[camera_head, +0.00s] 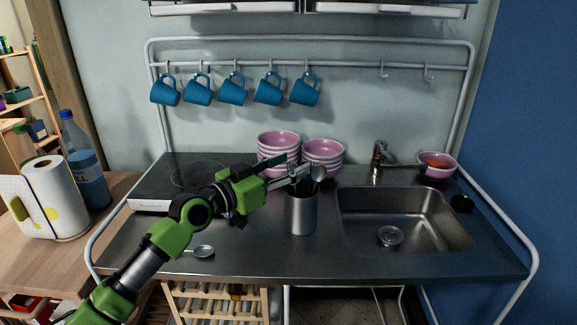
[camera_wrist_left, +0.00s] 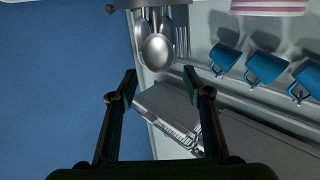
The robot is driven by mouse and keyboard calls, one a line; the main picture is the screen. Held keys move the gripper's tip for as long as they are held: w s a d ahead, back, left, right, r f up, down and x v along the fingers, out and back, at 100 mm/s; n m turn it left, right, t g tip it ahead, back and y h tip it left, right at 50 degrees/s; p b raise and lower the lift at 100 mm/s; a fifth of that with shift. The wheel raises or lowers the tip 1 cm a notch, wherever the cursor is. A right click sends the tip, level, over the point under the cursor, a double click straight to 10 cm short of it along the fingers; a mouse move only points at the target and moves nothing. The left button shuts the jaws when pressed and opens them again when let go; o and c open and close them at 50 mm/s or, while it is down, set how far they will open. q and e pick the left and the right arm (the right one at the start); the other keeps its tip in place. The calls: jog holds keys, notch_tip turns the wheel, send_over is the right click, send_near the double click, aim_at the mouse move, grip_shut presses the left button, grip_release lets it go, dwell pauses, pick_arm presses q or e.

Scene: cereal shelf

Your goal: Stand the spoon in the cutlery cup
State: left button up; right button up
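A metal spoon (camera_head: 203,251) lies on the steel counter near its front left edge, and my left arm hides part of its handle. The grey metal cutlery cup (camera_head: 301,212) stands upright on the counter left of the sink. It holds spoons and a fork, which rise above its rim and also show in the left wrist view as spoon bowls (camera_wrist_left: 156,50) and a fork (camera_wrist_left: 181,42). My left gripper (camera_head: 288,167) is by the top of the cutlery. In the wrist view its fingers (camera_wrist_left: 160,74) are wide apart with nothing between them. My right gripper is out of view.
Pink bowl stacks (camera_head: 279,143) stand behind the cup. The sink (camera_head: 405,215) is to its right, a hob (camera_head: 165,190) to its left. Blue mugs (camera_head: 234,91) hang from the rail above. A paper roll (camera_head: 58,195) and bottle stand at far left. The counter's front strip is mostly clear.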

pick_arm(q)
jog(key=shift+a, duration=0.1)
jog(key=v, duration=1.2)
dwell(0.5)
